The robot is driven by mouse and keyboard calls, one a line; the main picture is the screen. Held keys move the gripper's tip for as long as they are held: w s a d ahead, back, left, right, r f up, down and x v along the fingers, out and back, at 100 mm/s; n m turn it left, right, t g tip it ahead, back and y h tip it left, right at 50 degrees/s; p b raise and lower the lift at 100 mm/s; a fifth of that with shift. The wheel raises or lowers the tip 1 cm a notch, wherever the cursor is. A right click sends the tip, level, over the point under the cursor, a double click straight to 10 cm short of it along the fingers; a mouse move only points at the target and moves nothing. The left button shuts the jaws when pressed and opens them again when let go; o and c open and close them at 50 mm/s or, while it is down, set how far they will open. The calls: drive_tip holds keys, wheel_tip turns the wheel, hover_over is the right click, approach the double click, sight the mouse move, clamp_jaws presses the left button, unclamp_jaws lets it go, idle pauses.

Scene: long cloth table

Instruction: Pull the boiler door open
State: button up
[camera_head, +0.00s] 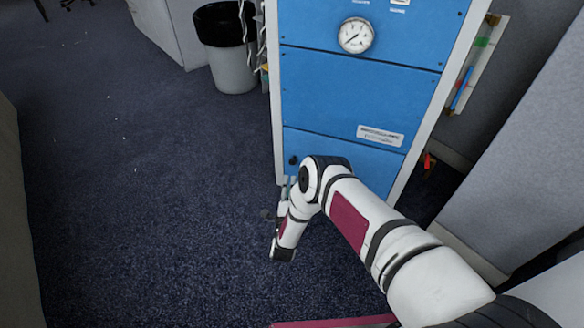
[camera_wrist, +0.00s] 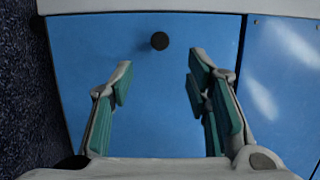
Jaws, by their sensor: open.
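The blue boiler (camera_head: 360,95) stands in a white frame, with a round gauge (camera_head: 356,35) on its upper part. Its lowest blue panel, the door (camera_head: 340,152), looks flush with the front. A small dark round knob (camera_head: 293,160) sits near the door's left edge. In the wrist view the knob (camera_wrist: 159,40) is just beyond and between my fingertips. My gripper (camera_wrist: 160,78) is open and empty, with its teal-padded fingers spread and facing the blue door (camera_wrist: 155,125). In the head view my forearm hides part of the door, and my gripper is mostly hidden.
A grey bin (camera_head: 232,68) with a black liner stands left of the boiler, beside a pale cabinet (camera_head: 165,30). Grey partitions (camera_head: 520,140) close in on the right. The dark carpet (camera_head: 140,190) left and in front is clear.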

sight(292, 164)
drive_tip(key=w+b, duration=0.1)
drive_tip(key=w, duration=0.2)
drive_tip(key=w+d+b, duration=0.1)
drive_tip(key=w+b, duration=0.1)
drive_tip(key=w, duration=0.2)
drive_tip(key=w+b, duration=0.1)
drive_tip(key=w, duration=0.3)
drive_tip(key=shift+d, duration=0.25)
clamp_jaws()
